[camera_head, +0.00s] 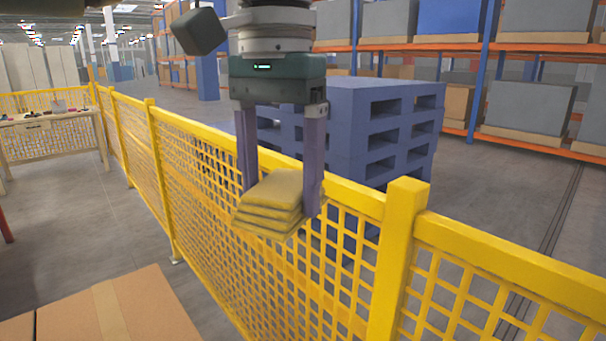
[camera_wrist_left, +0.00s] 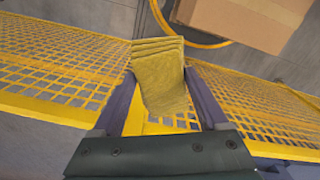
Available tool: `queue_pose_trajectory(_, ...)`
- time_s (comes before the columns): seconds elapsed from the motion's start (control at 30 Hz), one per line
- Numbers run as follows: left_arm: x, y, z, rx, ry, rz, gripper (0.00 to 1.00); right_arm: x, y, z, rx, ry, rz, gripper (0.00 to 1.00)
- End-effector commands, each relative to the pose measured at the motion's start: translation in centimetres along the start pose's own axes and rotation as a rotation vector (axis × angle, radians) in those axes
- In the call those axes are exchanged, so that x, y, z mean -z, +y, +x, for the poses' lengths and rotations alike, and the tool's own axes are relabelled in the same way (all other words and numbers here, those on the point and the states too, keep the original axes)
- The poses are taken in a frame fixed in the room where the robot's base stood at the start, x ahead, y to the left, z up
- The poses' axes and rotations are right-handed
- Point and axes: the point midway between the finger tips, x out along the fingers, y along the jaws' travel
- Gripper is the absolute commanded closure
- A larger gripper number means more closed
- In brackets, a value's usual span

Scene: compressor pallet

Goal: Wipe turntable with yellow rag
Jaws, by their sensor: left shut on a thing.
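My left gripper (camera_head: 281,203) hangs fingers down in the head view, shut on the yellow rag (camera_head: 270,188). The rag is a folded, layered olive-yellow cloth between the two purple fingers. It is in the air in front of the yellow mesh fence. In the left wrist view the rag (camera_wrist_left: 160,80) sits between both fingers, its layered edge pointing away from the palm. A curved yellow rim (camera_wrist_left: 160,22) with a grey surface inside shows at the top of that view, perhaps the turntable's edge; most of it is out of frame. My right gripper is not in view.
The yellow fence (camera_head: 404,250) runs across the scene, close to the rag. A cardboard box (camera_head: 120,310) is at lower left. Blue stacked pallets (camera_head: 350,125) stand behind the fence. A workbench (camera_head: 50,118) is at far left, with open grey floor before it.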

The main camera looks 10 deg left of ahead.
Motion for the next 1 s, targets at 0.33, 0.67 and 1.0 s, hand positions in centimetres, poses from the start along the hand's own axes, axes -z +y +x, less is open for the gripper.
queue_pose_trajectory(0.33, 1.1, -0.8, 11.0, -0.002, -0.002, 0.029, 0.68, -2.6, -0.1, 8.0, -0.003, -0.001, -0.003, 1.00)
queue_pose_trajectory(0.67, 1.1, -1.4, 17.4, -0.001, 0.000, 0.057, 0.68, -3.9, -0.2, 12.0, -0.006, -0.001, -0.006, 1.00)
queue_pose_trajectory(1.0, 0.6, -1.8, 25.9, -0.003, -0.002, 0.104, 0.68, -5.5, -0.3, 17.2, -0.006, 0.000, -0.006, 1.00)
